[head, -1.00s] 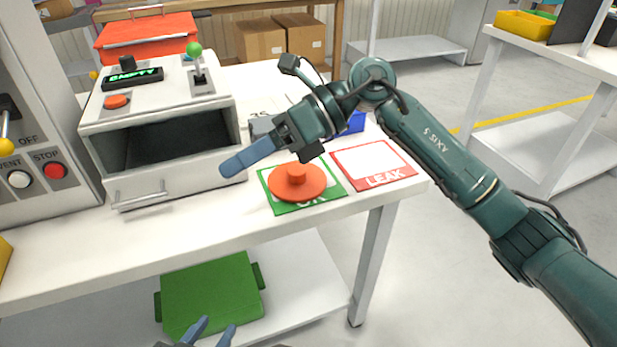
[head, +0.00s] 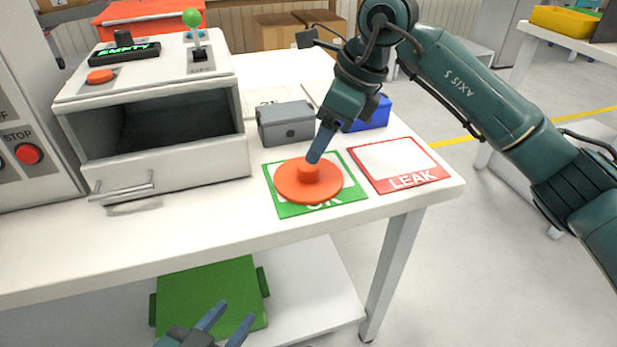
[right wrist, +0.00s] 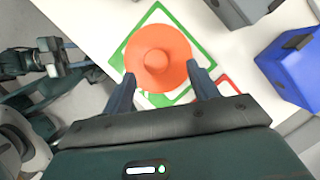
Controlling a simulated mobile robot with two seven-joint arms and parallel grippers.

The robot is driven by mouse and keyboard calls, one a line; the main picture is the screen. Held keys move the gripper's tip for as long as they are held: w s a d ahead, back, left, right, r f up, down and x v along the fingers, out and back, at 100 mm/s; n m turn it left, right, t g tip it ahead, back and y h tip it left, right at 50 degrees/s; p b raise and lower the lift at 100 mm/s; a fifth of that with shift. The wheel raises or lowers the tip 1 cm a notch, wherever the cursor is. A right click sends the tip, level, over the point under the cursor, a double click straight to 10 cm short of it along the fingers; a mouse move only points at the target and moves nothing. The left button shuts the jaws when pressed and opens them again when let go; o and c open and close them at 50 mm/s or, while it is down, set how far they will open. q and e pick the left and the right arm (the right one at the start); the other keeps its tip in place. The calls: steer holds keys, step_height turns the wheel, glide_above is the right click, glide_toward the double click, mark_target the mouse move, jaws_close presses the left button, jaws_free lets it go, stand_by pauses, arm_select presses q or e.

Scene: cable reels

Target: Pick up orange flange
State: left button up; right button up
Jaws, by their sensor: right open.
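The orange flange (head: 308,183) is a flat disc with a short raised hub. It lies on the green-bordered OK mat (head: 287,210) near the table's front edge. My right gripper (head: 316,158) points down at the flange, its fingers close to the hub in the head view. In the right wrist view the flange (right wrist: 157,58) lies ahead, between the lines of the two open fingers (right wrist: 160,85), and nothing is held. My left gripper (head: 226,322) is low at the bottom of the head view, its two fingers apart and empty, in front of the lower shelf.
The red-bordered LEAK mat (head: 400,165) lies to the right, empty. A grey block (head: 286,124) and a blue block (head: 368,114) stand behind. A machine with an open drawer (head: 170,165) is at left. A green crate (head: 208,290) sits on the shelf below.

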mark_target(309, 165)
steer(key=x, duration=0.3)
steer(key=b+x, duration=0.1)
steer(key=x, duration=0.1)
steer(key=shift+s+f, duration=0.25)
steer(key=shift+s, duration=0.1)
steer(key=c, duration=1.1)
steer(key=shift+r, duration=0.1)
